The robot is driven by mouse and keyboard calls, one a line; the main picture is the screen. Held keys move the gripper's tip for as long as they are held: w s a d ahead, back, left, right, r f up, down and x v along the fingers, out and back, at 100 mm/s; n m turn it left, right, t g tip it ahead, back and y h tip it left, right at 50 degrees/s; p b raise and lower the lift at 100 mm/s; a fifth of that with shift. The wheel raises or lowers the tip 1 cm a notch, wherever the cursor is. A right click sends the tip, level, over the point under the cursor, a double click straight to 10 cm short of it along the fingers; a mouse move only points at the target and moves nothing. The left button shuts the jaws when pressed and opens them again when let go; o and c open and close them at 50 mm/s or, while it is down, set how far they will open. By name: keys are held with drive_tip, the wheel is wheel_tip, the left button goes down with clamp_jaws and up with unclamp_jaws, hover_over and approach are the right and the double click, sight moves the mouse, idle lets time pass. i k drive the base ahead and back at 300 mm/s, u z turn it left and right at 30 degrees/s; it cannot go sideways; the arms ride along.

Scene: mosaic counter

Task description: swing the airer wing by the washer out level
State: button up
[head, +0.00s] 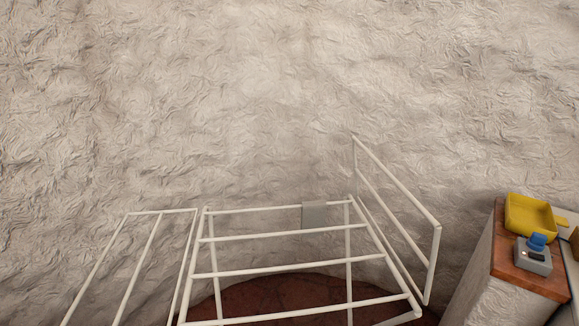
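A white wire airer (290,236) stands against the wall in the lower middle of the head view. Its right wing (397,189) stands steeply up from the right side of the middle rack, on the side of the counter. Its left wing (137,262) lies out about level with the middle rack and runs off the bottom edge. No washer can be made out in this view. My gripper is not in view.
A small grey piece (314,213) sits on the airer's back rail. At the right, a wood-topped counter (528,282) bears a yellow tray (529,216) and a grey device (533,258) with a blue top. Dark red floor (262,296) shows under the airer. Rough pale wall fills the back.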

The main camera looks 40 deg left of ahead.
sight(429, 265)
drive_tip(key=u, duration=1.3)
drive_tip(key=i, duration=0.1)
drive_tip(key=z, duration=0.3)
